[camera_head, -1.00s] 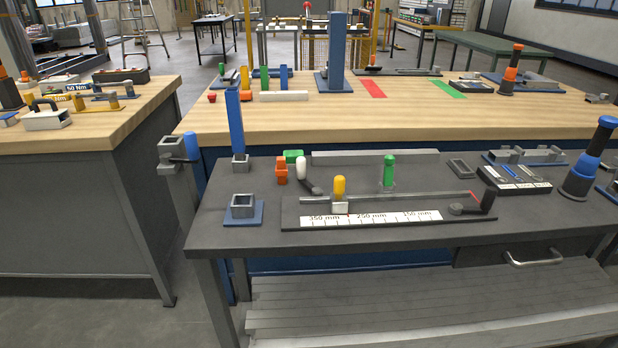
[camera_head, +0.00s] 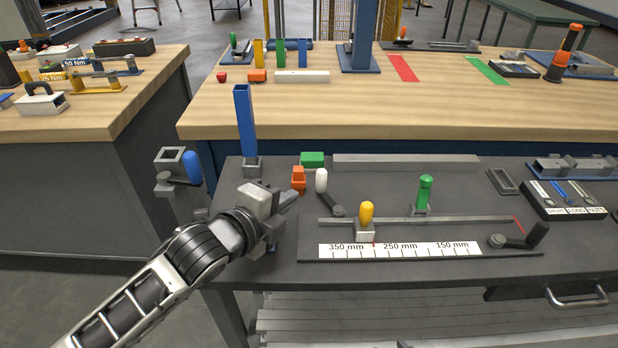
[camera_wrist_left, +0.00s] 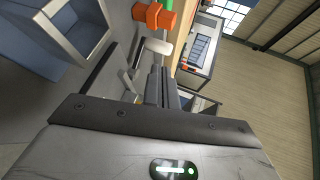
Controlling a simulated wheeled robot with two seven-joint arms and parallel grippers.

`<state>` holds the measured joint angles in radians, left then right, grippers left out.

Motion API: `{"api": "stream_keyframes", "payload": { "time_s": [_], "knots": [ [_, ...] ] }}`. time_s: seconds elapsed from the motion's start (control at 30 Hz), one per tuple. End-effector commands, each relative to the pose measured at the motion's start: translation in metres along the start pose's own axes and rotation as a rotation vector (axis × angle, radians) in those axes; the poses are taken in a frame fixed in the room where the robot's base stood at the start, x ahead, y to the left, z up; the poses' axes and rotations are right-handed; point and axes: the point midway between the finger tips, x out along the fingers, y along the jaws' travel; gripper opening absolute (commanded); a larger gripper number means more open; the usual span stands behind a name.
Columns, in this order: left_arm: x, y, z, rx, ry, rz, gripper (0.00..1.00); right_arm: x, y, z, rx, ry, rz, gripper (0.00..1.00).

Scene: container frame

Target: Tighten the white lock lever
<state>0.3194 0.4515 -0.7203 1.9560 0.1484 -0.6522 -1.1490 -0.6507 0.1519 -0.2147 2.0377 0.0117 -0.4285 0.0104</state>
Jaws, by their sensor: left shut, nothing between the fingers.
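The white lock lever (camera_head: 321,181) stands on the grey table at the back left of the ruler fixture, its white knob up and its dark arm running down to a round pivot (camera_head: 338,210). It also shows in the left wrist view (camera_wrist_left: 157,46), just beyond my fingertips. My left gripper (camera_head: 288,199) is shut and empty, just left of the lever, with its fingers pointing right toward it. The closed fingers show in the left wrist view (camera_wrist_left: 163,85). They look apart from the lever. My right gripper is not in view.
An orange block (camera_head: 298,180) and a green block (camera_head: 312,159) stand close behind and left of the lever. A yellow-knobbed slider (camera_head: 366,213) and a green-knobbed post (camera_head: 425,193) are to its right. A tall blue post (camera_head: 244,120) stands behind my gripper.

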Motion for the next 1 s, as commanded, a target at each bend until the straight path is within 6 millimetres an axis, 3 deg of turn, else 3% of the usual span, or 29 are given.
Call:
{"api": "stream_keyframes", "payload": {
  "time_s": [0.2, 0.4, 1.0],
  "knots": [
    [0.042, -0.001, 0.000, -0.003, 0.000, -0.002, 0.00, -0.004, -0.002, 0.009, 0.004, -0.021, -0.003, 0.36],
    [0.069, -0.001, -0.001, -0.004, 0.001, -0.002, 0.00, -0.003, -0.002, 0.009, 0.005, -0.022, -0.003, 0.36],
    [0.079, -0.001, -0.002, -0.002, 0.003, -0.002, 0.00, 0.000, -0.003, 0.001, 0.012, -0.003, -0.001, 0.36]
  ]
}}
